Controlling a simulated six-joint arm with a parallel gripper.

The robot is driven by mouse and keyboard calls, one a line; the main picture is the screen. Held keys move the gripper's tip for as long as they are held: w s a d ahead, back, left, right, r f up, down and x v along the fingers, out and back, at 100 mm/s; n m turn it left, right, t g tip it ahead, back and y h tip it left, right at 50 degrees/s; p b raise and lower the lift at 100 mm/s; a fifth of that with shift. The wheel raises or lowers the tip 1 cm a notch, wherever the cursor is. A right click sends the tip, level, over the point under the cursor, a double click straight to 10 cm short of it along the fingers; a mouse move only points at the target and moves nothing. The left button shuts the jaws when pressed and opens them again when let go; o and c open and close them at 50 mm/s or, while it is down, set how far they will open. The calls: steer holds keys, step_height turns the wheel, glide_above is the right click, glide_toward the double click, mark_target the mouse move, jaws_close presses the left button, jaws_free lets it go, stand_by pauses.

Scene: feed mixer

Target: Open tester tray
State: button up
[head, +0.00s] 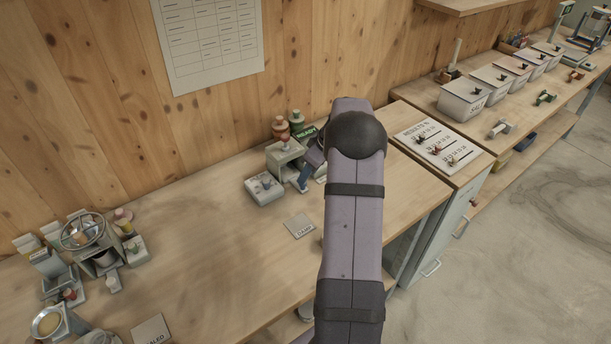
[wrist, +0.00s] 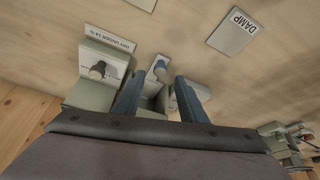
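The tester (head: 284,157) is a small grey housing on the bench near the wall, left of my arm, which hides part of it. In the wrist view, its grey body (wrist: 152,92) shows between and behind my fingers. Whether a finger touches the tester I cannot tell.
A grey box with a dark knob (head: 265,187) stands beside the tester; its sign (wrist: 110,39) shows in the wrist view. A DAMP card (head: 299,226) lies in front. A green READY sign (head: 306,134) stands behind. The bench's middle left is clear.

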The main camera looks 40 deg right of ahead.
steer(key=shift+p+x, duration=0.55)
steer(key=shift+x, duration=1.3)
